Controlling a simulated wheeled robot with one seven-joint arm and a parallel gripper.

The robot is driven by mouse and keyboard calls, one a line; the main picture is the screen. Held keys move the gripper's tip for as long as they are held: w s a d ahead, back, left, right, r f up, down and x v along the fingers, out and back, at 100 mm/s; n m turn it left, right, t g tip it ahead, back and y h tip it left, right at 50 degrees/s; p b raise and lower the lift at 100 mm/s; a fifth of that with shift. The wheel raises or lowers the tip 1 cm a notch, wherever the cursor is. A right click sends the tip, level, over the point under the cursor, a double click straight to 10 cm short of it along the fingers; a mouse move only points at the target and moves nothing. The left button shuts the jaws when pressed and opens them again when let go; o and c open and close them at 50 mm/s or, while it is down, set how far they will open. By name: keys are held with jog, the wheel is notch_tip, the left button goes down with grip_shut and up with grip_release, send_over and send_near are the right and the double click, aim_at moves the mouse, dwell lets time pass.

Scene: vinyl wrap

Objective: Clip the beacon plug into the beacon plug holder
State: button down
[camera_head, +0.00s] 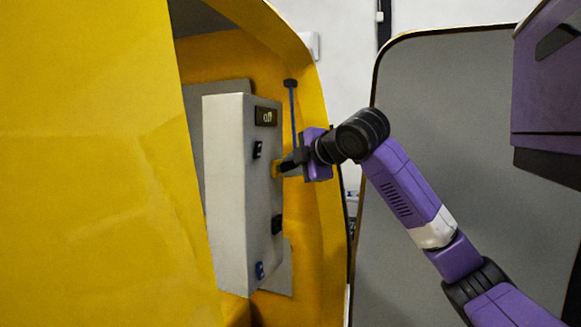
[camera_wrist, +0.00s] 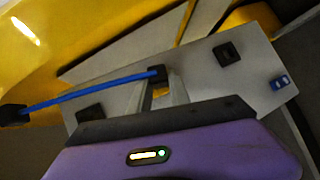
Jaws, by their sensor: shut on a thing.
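My gripper (camera_head: 288,165) is shut at the right face of a pale grey box. In the wrist view, a black piece (camera_wrist: 158,75) at the end of a straight blue cord (camera_wrist: 90,92) is at my fingertips; it looks like the beacon plug. A small yellow-orange piece (camera_head: 276,170) shows between my fingertips and the box. The cord (camera_head: 293,115) runs up to a black block (camera_head: 290,83) on the yellow wall. I cannot tell which fitting is the beacon plug holder, nor whether the plug touches it; my gripper hides the contact.
The pale grey box (camera_head: 225,190) carries a small display (camera_head: 266,116), a black fitting (camera_head: 257,149), a lower black fitting (camera_head: 277,224) and a blue one (camera_head: 260,270). Yellow walls (camera_head: 90,170) close in on its left and behind. A grey panel (camera_head: 440,110) stands at right.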

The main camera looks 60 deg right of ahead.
jog(key=shift+s+f, duration=0.25)
jog(key=shift+s, duration=0.15)
jog(key=shift+s, duration=0.15)
jog(key=s, duration=0.6)
jog(key=shift+s+d, duration=0.3)
dwell(0.8)
jog(key=w+a+f+n+t+p, duration=0.2)
jog(key=w+f+p, duration=0.15)
jog(key=f, duration=0.95)
jog(key=s+d+f+m+h, duration=0.2)
jog(key=s+f, duration=0.1)
jog(key=s, duration=0.1)
jog(key=w+t+p, duration=0.1)
jog(key=w+p, duration=0.3)
jog(key=w, duration=0.2)
jog(key=shift+w+a+r, duration=0.25)
jog(key=shift+w+a, duration=0.1)
